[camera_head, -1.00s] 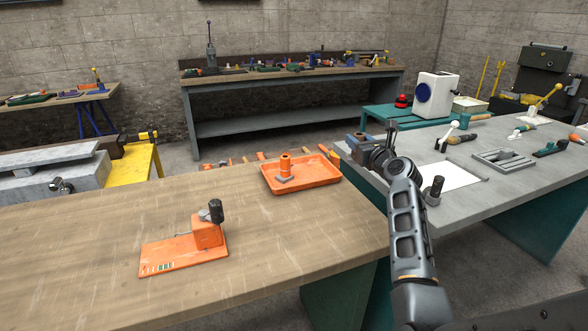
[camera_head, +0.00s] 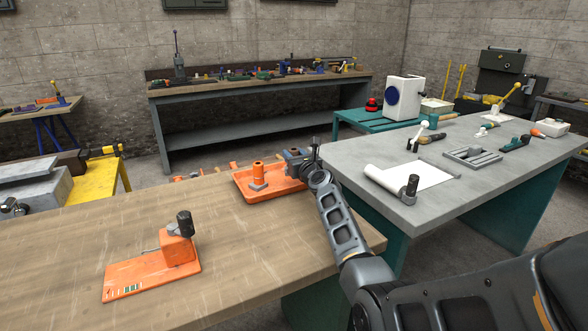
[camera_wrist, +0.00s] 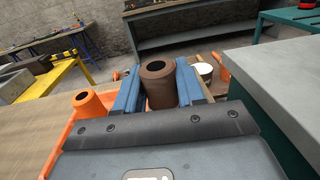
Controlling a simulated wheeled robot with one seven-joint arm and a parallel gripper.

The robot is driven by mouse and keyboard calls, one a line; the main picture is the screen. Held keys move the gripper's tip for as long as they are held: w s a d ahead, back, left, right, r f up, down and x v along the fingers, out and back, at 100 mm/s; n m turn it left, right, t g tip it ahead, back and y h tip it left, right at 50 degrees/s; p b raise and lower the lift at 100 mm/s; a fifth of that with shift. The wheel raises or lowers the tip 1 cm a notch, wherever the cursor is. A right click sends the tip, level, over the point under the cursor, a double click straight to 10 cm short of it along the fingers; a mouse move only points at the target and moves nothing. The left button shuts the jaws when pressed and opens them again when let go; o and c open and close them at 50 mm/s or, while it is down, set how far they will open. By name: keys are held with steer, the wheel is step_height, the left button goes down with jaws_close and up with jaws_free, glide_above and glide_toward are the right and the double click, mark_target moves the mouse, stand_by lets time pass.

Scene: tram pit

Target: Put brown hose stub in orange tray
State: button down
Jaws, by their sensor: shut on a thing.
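The brown hose stub (camera_wrist: 158,85) is a short hollow brown tube. My gripper (camera_wrist: 157,80) is shut on it, with a blue jaw on each side and the tube's open end facing up. In the head view my gripper (camera_head: 298,158) is at the right end of the orange tray (camera_head: 243,191), near the wooden table's far edge. The stub is not visible there. The tray also shows in the wrist view (camera_wrist: 58,140), left of and below the gripper. I cannot tell the stub's height over the tray.
An orange fixture with a black knob (camera_head: 180,247) stands on the wooden table (camera_head: 90,220). The grey table (camera_head: 390,155) on the right holds a white sheet (camera_head: 408,174) and tools.

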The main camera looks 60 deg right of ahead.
steer(key=shift+f+b, duration=0.85)
steer(key=shift+f, duration=0.95)
steer(key=shift+f, duration=0.2)
steer(key=c, duration=0.7)
jaws_free()
steer(key=shift+r, duration=0.2)
steer(key=shift+s+a, duration=0.1)
steer(key=shift+s, duration=0.1)
steer(key=p+v, duration=0.3)
steer(key=v, duration=0.8)
steer(key=shift+s+a, duration=0.2)
steer(key=shift+s, duration=0.1)
